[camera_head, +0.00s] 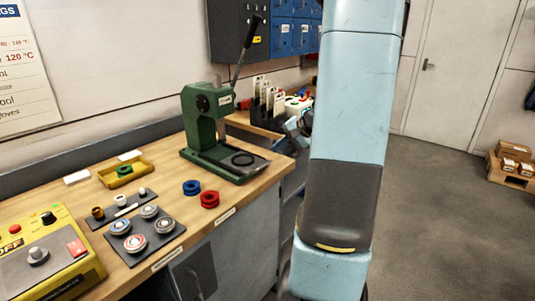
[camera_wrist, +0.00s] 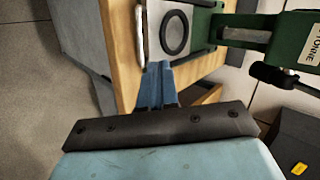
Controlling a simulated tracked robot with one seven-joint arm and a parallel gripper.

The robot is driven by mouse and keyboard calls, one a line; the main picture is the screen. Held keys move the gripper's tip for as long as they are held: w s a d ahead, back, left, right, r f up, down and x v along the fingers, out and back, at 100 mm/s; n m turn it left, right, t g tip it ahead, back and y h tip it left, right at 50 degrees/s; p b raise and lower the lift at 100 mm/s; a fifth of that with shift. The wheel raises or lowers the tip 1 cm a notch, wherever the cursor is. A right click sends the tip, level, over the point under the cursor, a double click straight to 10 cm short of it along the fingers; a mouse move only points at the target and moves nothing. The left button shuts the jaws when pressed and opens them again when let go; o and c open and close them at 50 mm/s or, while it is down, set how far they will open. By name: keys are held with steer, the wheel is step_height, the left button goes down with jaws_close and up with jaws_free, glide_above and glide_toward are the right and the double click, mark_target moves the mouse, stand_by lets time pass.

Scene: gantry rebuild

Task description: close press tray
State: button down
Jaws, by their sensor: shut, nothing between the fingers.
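The green press (camera_head: 206,118) stands on the wooden workbench, its lever raised. Its grey tray (camera_head: 261,163) sticks out of the base toward the bench's right edge, with a black ring (camera_head: 243,159) lying on it. In the wrist view the tray (camera_wrist: 198,30) shows at the top with the black ring (camera_wrist: 175,33) and a pale bar handle (camera_wrist: 140,32) at its outer end. My gripper (camera_wrist: 158,68) is shut and empty, its fingertips just below the tray near the handle end. I cannot tell whether they touch it. In the head view my arm hides most of the gripper.
A yellow tray (camera_head: 122,172), a dark plate with several round parts (camera_head: 165,225) and a yellow control box (camera_head: 45,255) stand left.

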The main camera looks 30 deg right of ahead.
mark_target(237, 155)
steer(key=x, duration=0.9)
steer(key=shift+w+a+f, duration=0.1)
steer(key=shift+a, duration=0.05)
steer(key=w+a, duration=0.1)
steer(key=w, duration=0.2)
steer(key=w+a, duration=0.1)
steer(key=w, duration=0.3)
steer(key=w+a, duration=0.2)
steer(key=w, duration=0.1)
steer(key=shift+w, duration=0.35)
steer(key=shift+d, duration=0.1)
steer(key=v, duration=1)
